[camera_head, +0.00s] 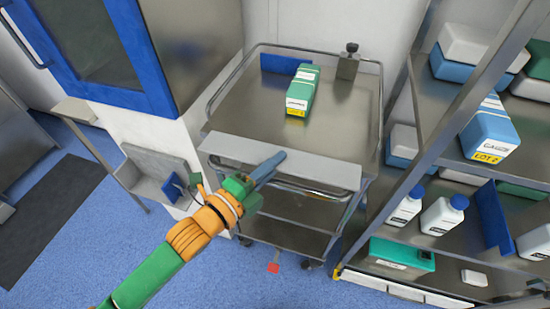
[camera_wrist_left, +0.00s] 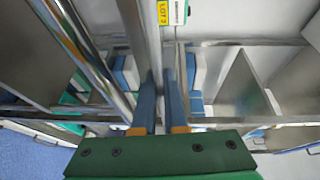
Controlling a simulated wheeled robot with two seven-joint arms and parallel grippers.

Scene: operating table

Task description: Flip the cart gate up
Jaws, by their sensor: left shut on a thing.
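The cart (camera_head: 340,115) is a metal trolley with an upper deck and lower shelves. Its gate (camera_head: 230,150) is a light grey panel along the front edge of the upper deck. My left gripper (camera_head: 276,160) reaches in from the lower left, its blue fingers at the middle of the gate. In the left wrist view, the blue fingers (camera_wrist_left: 162,100) are shut on a thin metal edge, which I take to be the gate. The fingers hide part of it. My right gripper is in neither view.
A green and white box (camera_head: 302,90) stands on the cart's deck, and a small metal block (camera_head: 348,63) is at its back right. A shelf rack (camera_head: 445,130) with bottles and boxes stands close on the right. Blue floor (camera_head: 85,235) is open at left.

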